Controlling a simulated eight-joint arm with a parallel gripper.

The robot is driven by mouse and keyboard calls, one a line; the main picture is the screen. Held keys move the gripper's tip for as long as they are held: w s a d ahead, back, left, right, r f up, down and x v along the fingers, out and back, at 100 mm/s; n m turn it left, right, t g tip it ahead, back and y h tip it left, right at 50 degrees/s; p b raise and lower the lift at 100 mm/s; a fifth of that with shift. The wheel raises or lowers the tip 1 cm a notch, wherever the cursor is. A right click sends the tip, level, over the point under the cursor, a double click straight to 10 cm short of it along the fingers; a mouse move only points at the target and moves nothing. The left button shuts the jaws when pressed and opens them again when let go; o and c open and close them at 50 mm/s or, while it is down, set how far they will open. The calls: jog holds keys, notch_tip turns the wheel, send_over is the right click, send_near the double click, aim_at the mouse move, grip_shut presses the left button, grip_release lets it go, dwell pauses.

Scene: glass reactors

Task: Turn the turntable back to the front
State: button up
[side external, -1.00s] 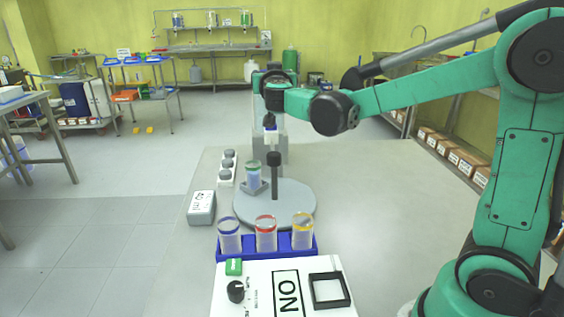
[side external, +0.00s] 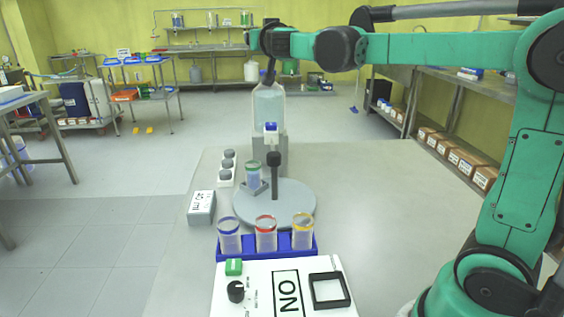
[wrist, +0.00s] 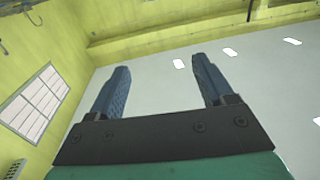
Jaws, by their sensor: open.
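The turntable (side external: 290,205) is a round grey disc on the light table. A dark upright post (side external: 275,175) with a thick knob on top stands on it. A square grey holder (side external: 257,187) on its left back part bears a vial with a green rim (side external: 253,173). In the wrist view my gripper (wrist: 158,64) is open and empty, with the ceiling and yellow walls behind it. In the side view my arm's end is high above and behind the turntable, clear of it; the fingers cannot be made out there.
A clear bottle (side external: 269,106) on a grey stand rises behind the turntable. In front stand a blue rack (side external: 267,248) with three vials and a white device (side external: 260,300) marked NO. The table's right side is bare.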

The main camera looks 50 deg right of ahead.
jog(key=w+n+t+y, duration=0.2)
jog(key=w+n+y, duration=0.1)
jog(key=y, duration=0.1)
jog(key=n+g+y, duration=0.4)
jog(key=n+y, duration=1)
jog(key=y, duration=0.6)
send_over(280, 154)
jog(key=v, duration=0.3)
jog(key=f, duration=2.4)
jog(key=shift+w+a+f, duration=0.15)
jog(key=shift+w+a, duration=0.05)
jog(key=shift+a, duration=0.1)
jog(key=shift+m, duration=0.3)
jog(key=x, duration=0.3)
jog(key=f+x, duration=0.1)
jog(key=x, duration=0.1)
jog(key=shift+w+a, duration=0.15)
jog(key=shift+w, duration=0.05)
